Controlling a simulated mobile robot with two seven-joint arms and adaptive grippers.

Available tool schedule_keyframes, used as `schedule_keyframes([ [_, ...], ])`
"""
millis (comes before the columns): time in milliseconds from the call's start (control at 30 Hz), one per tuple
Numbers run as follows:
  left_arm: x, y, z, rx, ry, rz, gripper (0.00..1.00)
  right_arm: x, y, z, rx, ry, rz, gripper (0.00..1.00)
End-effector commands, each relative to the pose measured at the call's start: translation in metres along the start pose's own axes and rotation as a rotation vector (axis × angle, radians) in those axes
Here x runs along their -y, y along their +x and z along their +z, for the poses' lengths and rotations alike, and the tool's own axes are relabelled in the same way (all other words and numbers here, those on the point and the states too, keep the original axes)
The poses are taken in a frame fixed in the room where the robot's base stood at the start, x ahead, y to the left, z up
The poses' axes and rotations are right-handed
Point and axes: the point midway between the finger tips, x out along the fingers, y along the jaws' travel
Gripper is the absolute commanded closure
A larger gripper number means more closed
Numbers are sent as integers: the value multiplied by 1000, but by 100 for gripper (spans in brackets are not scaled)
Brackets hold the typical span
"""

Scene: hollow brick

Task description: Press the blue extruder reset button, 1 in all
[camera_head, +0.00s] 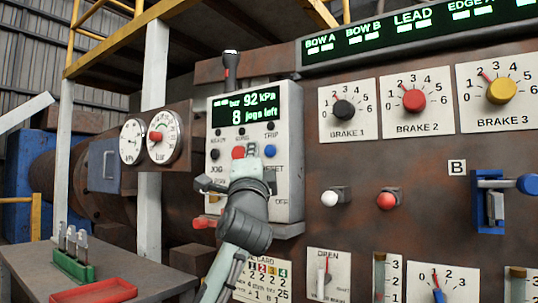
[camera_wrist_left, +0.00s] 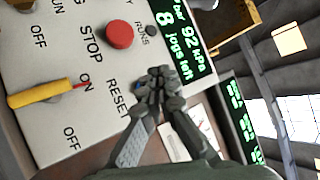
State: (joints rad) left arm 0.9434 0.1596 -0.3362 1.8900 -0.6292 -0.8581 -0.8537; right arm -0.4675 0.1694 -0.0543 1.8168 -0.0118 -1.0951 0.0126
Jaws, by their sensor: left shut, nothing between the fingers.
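The blue reset button (camera_head: 270,151) is on the pale control box (camera_head: 292,170) below its green display. In the left wrist view only a sliver of blue (camera_wrist_left: 165,86) shows at my fingertips, beside the RESET label; the rest is hidden. My left gripper (camera_head: 252,160) is shut and empty, held in front of the box at the button's height. In the left wrist view its closed fingertips (camera_wrist_left: 160,76) are over the button; I cannot tell whether they touch it. My right gripper is not in view.
A red STOP button (camera_head: 238,152) sits left of the blue one and also shows in the left wrist view (camera_wrist_left: 120,34). A yellow-handled lever (camera_wrist_left: 45,92) juts out nearby. The display (camera_head: 243,106) reads 92 kPa and 8 jogs left. Brake knobs (camera_head: 413,100) are at right.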

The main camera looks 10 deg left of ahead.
Motion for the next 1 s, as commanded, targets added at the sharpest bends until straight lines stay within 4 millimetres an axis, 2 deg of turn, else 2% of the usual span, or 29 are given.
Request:
schedule_keyframes([
  [300, -13, 18, -13, 0, -2, 1, 100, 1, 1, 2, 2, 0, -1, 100],
  [1000, -13, 19, -14, 0, -2, 0, 100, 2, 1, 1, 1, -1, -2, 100],
])
